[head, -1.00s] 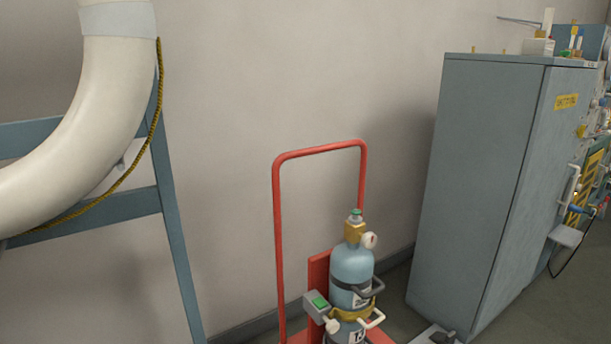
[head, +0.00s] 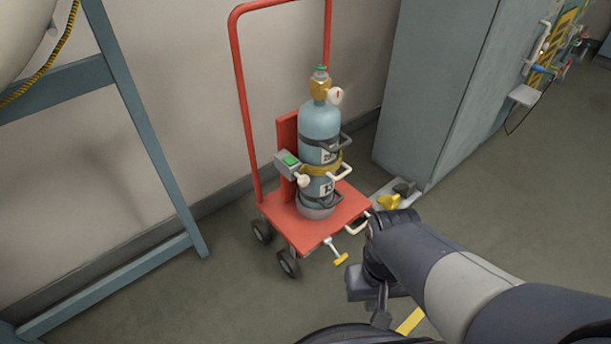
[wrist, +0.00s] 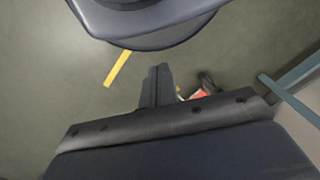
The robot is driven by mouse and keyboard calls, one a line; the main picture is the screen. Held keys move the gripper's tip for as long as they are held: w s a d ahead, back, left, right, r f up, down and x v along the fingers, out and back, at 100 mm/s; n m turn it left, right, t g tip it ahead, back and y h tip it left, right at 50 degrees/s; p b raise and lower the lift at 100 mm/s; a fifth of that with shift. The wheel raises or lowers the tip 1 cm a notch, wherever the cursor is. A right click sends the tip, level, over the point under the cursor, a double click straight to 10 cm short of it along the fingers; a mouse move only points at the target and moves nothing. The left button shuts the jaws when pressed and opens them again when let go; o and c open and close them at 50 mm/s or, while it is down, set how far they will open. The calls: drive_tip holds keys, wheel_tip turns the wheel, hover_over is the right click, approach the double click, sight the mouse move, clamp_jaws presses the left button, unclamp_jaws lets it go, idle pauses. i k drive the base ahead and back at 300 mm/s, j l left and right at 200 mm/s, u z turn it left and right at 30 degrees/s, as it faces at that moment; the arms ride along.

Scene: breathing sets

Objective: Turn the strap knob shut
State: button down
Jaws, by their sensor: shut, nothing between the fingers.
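A blue-grey gas cylinder (head: 321,128) stands upright on a red hand cart (head: 275,219). A yellow strap (head: 326,165) runs around its middle, with dark clamp rings above and below. A pale round knob (head: 303,181) sits at the cylinder's left front, just below a grey box with a green top (head: 289,160); it looks like the strap knob, but its setting is too small to tell. My gripper's fingers (wrist: 157,85) are together and empty in the wrist view, above the floor. In the head view my arm is at the lower right, apart from the cylinder.
A tall grey cabinet (head: 430,90) stands right of the cart. A blue-grey frame (head: 150,140) is at the left. A yellow pedal-like piece (head: 388,201) lies beside the cart. Open floor (head: 520,210) spreads at the right.

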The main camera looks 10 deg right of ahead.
sight(304, 181)
drive_tip(key=j+u, duration=0.25)
drive_tip(key=u, duration=0.2)
drive_tip(key=i+j+u, duration=0.15)
drive_tip(key=u, duration=0.3)
drive_tip(key=j, duration=0.05)
